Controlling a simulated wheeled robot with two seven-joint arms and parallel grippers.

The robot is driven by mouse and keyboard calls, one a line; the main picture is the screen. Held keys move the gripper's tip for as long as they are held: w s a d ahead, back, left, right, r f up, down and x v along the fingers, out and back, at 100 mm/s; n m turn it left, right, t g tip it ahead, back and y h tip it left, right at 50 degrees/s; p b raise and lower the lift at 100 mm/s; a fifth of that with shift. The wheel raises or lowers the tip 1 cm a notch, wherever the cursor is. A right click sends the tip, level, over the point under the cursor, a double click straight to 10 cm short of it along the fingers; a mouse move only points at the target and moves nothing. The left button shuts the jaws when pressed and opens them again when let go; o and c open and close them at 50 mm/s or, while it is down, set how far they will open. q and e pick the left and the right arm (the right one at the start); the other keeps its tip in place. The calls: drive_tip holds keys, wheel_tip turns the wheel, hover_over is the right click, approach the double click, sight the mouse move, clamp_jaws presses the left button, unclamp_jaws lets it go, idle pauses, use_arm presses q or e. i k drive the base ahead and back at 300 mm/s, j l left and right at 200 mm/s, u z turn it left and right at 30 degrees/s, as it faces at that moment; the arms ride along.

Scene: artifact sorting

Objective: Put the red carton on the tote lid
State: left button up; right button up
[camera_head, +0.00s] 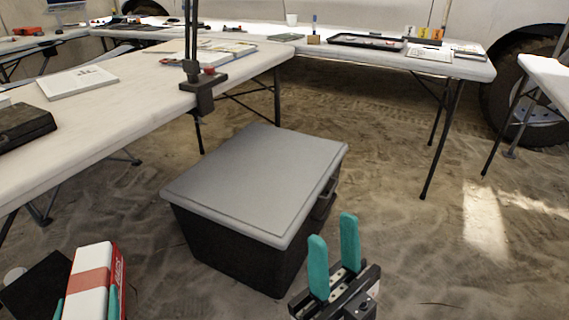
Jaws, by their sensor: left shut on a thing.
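The red carton (92,282), red with white sides, is at the lower left of the head view. My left gripper (88,306) is shut on it, with teal fingers showing on both sides of its lower part. The tote (238,250) is a black box standing on the sandy ground. Its grey tote lid (256,178) is flat and bare. The carton is to the left of and nearer than the lid, apart from it. My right gripper (333,258) is open and empty at the lower right, near the tote's front right corner.
A long white table (130,85) runs along the left, with a clamped lamp base (200,88) at its edge above the tote. Another table (400,62) stands at the back with small items. Sandy ground right of the tote is free.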

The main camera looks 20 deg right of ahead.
sight(286, 170)
drive_tip(key=i+l+z, duration=0.35)
drive_tip(key=z, duration=0.15)
drive_tip(key=i+l+z, duration=0.3)
drive_tip(key=i+z, duration=0.15)
drive_tip(key=i+l, duration=0.1)
drive_tip(key=i, duration=0.25)
drive_tip(key=i+l, duration=0.1)
drive_tip(key=i, duration=0.2)
drive_tip(key=z, duration=0.05)
